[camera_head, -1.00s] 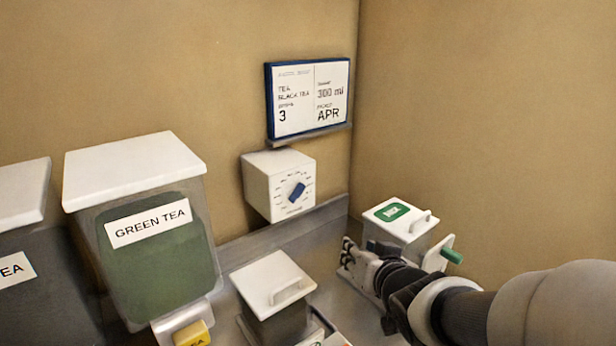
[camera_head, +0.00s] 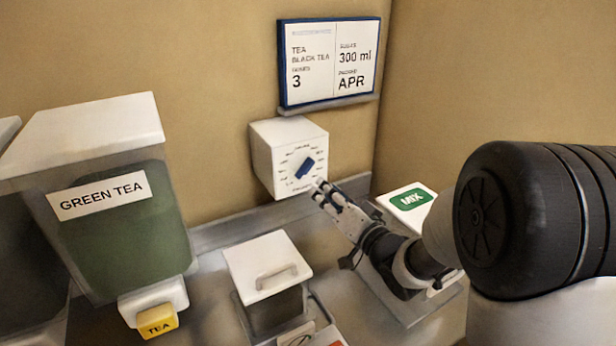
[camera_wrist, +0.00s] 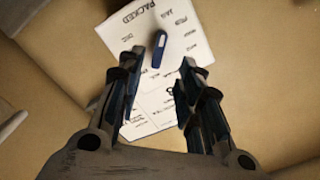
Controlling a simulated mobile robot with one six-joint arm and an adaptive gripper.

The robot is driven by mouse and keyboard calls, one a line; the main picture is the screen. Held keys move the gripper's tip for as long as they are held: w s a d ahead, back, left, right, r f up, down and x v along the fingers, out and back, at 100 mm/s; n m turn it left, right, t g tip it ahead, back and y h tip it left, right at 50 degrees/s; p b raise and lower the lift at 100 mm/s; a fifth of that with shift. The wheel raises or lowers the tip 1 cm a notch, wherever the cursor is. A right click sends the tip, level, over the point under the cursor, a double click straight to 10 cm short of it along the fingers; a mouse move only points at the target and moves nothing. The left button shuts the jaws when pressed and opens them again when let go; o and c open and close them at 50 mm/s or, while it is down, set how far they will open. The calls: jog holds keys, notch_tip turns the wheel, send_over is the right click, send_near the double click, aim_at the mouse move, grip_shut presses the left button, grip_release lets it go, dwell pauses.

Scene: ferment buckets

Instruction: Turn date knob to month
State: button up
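The date knob is a blue bar-shaped knob (camera_head: 305,167) on the front of a white box (camera_head: 268,158) fixed to the wall, ringed by small month labels. In the head view it points to the upper right. In the wrist view the knob (camera_wrist: 158,49) lies ahead of the fingers on the white dial face (camera_wrist: 183,22) marked PACKED. My gripper (camera_head: 326,189) is just below and to the right of the knob, and not around it. The wrist view shows its two fingers (camera_wrist: 157,80) apart, with nothing between them. A blue-framed card (camera_head: 330,60) above reads APR under packed.
A green tea bucket (camera_head: 120,215) with a yellow-tipped tap stands at the left. A white-lidded container (camera_head: 268,266) stands below the dial box. A box with a green MIX label (camera_head: 411,199) is behind my arm at the right.

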aim_at(306, 173)
jog(key=b+x, duration=0.1)
jog(key=x, duration=0.9)
grip_shut()
